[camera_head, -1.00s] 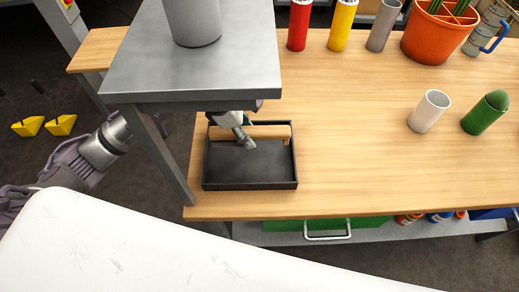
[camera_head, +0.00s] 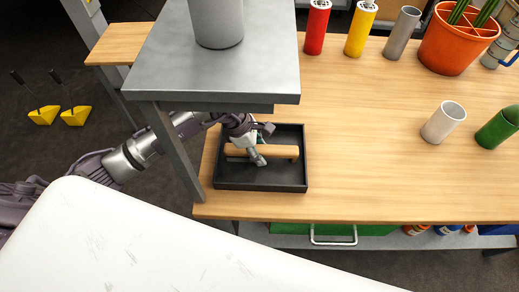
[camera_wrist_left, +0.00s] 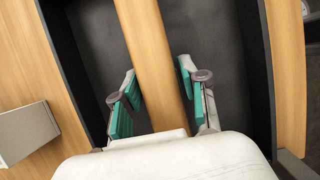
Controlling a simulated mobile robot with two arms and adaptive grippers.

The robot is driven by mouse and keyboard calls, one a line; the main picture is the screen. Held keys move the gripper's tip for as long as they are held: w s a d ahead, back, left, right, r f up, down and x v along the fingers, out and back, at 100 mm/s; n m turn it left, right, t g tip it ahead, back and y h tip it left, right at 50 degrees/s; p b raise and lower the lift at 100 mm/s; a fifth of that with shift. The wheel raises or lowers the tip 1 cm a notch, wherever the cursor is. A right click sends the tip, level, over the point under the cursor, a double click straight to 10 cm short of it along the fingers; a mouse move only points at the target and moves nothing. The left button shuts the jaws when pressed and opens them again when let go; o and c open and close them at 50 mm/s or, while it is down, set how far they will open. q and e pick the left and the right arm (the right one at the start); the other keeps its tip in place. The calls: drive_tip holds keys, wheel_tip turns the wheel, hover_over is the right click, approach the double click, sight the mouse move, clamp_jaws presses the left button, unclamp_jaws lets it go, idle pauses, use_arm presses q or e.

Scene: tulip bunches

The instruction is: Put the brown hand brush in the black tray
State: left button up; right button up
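The brown hand brush (camera_head: 280,151) is inside the outline of the black tray (camera_head: 261,188), lying left to right across it, its wooden handle upward. Its underside is mostly hidden. My left gripper (camera_head: 257,158) reaches in from the left, under the grey shelf, and is at the middle of the brush. In the left wrist view the two teal-padded fingers (camera_wrist_left: 159,85) stand on either side of the wooden handle (camera_wrist_left: 150,55), with narrow gaps showing beside it. The gripper looks open around the handle. My right gripper is not in view.
A grey raised shelf (camera_head: 215,75) with a grey cylinder (camera_head: 216,22) overhangs the left arm. The middle tabletop is clear.

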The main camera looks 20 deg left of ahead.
use_arm(q)
drive_tip(key=shift+o, duration=1)
drive_tip(key=shift+r, duration=0.2)
drive_tip(key=shift+a+r, duration=0.2)
drive_tip(key=shift+r, duration=0.15)
drive_tip(key=b+v, duration=0.1)
drive_tip(key=v, duration=1)
drive_tip(key=shift+s+a, duration=0.1)
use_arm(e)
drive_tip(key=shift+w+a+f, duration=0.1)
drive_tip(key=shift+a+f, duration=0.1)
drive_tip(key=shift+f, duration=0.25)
